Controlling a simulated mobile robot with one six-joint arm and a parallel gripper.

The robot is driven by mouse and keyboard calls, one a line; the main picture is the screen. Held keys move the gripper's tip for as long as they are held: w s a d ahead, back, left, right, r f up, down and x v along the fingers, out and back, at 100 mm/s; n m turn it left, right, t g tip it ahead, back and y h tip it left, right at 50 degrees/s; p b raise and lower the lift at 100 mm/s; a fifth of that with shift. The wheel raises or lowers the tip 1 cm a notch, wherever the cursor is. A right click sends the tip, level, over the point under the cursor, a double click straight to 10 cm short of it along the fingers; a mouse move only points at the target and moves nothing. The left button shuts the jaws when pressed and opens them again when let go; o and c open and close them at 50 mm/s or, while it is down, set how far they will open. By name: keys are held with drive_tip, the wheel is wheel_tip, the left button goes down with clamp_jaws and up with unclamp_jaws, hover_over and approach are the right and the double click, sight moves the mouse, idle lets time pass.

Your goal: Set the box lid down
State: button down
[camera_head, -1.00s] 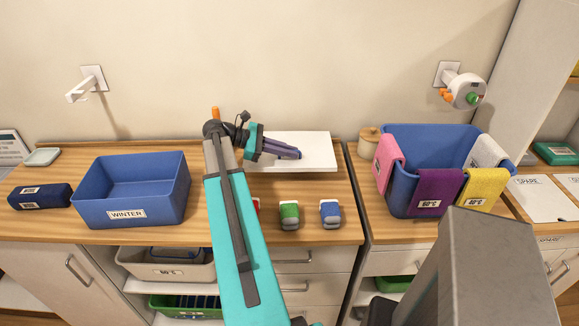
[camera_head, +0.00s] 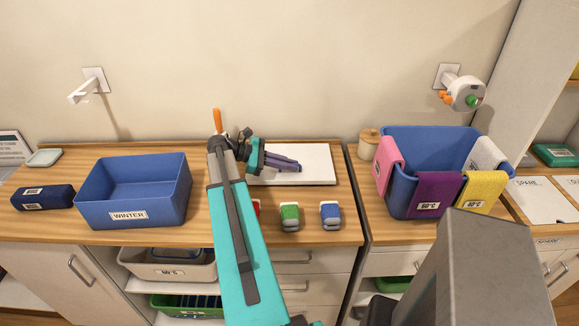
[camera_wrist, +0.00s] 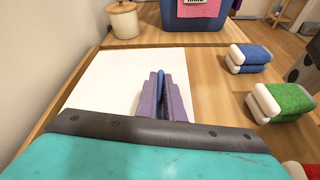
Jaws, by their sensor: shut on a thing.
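The box lid (camera_head: 318,170) is a flat white panel at the back of the counter, right of the open blue WINTER box (camera_head: 133,208). My gripper (camera_head: 298,165) lies over the lid with its purple fingers closed. In the wrist view, the fingers (camera_wrist: 163,80) are shut on a narrow blue piece, apparently the lid's handle, in the middle of the white lid (camera_wrist: 105,88). The lid looks level and at or very close to the wooden counter; I cannot tell whether it touches all round. The fingers hide most of the handle.
Green (camera_head: 290,216) and blue (camera_head: 330,215) small packs stand in front of the lid. A lidded jar (camera_head: 368,145) and a blue basket with cloths (camera_head: 400,195) are to the right. A dark blue pouch (camera_head: 43,197) lies far left.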

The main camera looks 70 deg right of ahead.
drive_tip(key=shift+f, duration=0.7)
drive_tip(key=c, duration=1.9)
unclamp_jaws()
drive_tip(key=shift+o, duration=0.2)
drive_tip(key=b+v, duration=0.3)
drive_tip(key=v, duration=0.7)
drive_tip(key=shift+w+a+r, duration=0.1)
drive_tip(key=shift+w, duration=0.15)
drive_tip(key=shift+w+a+r, duration=0.35)
drive_tip(key=shift+w, duration=0.2)
